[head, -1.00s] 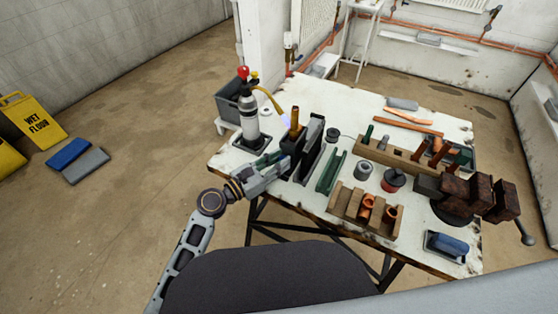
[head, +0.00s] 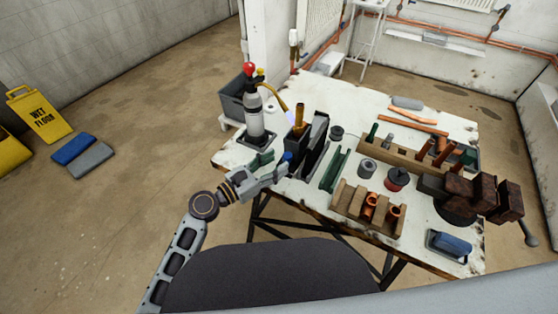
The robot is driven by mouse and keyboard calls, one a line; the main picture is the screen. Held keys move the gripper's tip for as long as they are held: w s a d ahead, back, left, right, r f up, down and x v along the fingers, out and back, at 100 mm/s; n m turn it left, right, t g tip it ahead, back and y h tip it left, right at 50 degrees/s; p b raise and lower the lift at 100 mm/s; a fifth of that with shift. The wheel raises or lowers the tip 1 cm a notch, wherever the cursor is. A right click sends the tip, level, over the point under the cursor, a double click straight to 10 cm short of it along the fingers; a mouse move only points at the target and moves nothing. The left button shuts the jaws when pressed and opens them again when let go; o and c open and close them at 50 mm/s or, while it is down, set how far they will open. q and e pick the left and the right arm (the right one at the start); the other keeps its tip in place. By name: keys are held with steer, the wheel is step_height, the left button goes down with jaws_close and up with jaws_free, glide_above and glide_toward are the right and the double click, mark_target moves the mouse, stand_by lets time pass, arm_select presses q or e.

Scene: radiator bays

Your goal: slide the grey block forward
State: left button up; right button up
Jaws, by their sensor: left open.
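A grey block (head: 407,103) lies flat at the far edge of the worktable (head: 345,100). Another flat grey block (head: 91,159) lies on the floor at the left, next to a blue one; I cannot tell which one the task names. My left gripper (head: 287,168) is open and empty at the table's near left edge, beside the dark upright holder (head: 313,143). It is well apart from both grey blocks. My right gripper is not in view.
A torch with a red knob (head: 253,110) stands left of the holder. Green angle pieces (head: 335,169), a wooden fitting rack (head: 367,211), a long wooden rack (head: 400,155) and a rusty vise (head: 470,192) crowd the table. Its far left part is clear.

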arm_select(q)
steer(key=v, duration=0.9)
steer(key=shift+s+a+f, duration=0.1)
steer(key=shift+a, duration=0.05)
stand_by(0.7)
